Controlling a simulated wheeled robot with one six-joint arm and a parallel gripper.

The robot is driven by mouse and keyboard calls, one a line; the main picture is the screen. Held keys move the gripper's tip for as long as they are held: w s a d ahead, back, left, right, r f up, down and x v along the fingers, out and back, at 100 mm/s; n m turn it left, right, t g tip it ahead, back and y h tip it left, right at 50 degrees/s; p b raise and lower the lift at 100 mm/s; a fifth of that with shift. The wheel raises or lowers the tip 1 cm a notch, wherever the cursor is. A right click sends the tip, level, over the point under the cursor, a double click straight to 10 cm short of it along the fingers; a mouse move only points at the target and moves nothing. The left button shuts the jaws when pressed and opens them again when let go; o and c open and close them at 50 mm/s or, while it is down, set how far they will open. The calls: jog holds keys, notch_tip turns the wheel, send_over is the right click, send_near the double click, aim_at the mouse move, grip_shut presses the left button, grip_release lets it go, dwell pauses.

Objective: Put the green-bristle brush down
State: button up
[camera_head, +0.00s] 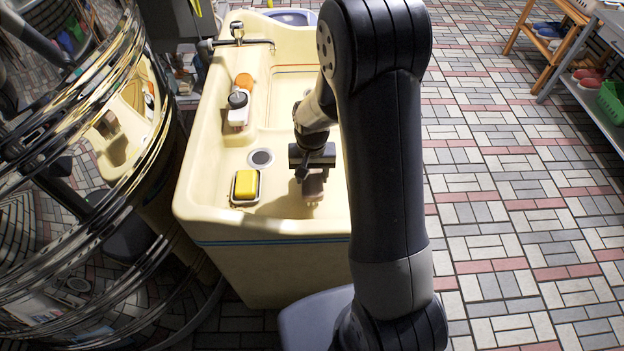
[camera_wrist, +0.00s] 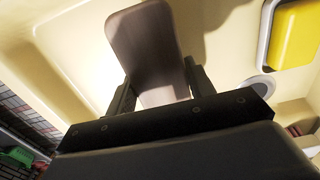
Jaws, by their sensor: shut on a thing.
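My gripper (camera_head: 311,170) is over the front right part of the cream sink (camera_head: 265,222), fingers pointing down. It is shut on a brush (camera_head: 313,187), whose brown-grey body hangs below the fingers with pale bristle ends at its lower edge. In the wrist view the smooth brown-grey back of the brush (camera_wrist: 145,45) stands out between the two fingers (camera_wrist: 158,78). I see no green on its bristles; most of them are hidden. The brush is close to the basin floor, but I cannot tell whether it touches.
A yellow sponge (camera_head: 246,184) lies in a dish left of my gripper, near the drain (camera_head: 261,158). A white brush-like item (camera_head: 239,115) with a dark round piece lies on the left ledge, below the faucet (camera_head: 237,32). A shelf with shoes and a green basket (camera_head: 612,101) stands at far right.

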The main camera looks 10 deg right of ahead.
aim_at(312, 182)
jog(key=shift+f, duration=1.45)
jog(key=shift+f, duration=0.15)
jog(key=o, duration=0.9)
jog(key=shift+o, duration=0.2)
notch_tip(312, 182, up, 12)
jog(key=shift+r+b, duration=0.2)
jog(key=shift+b, duration=0.15)
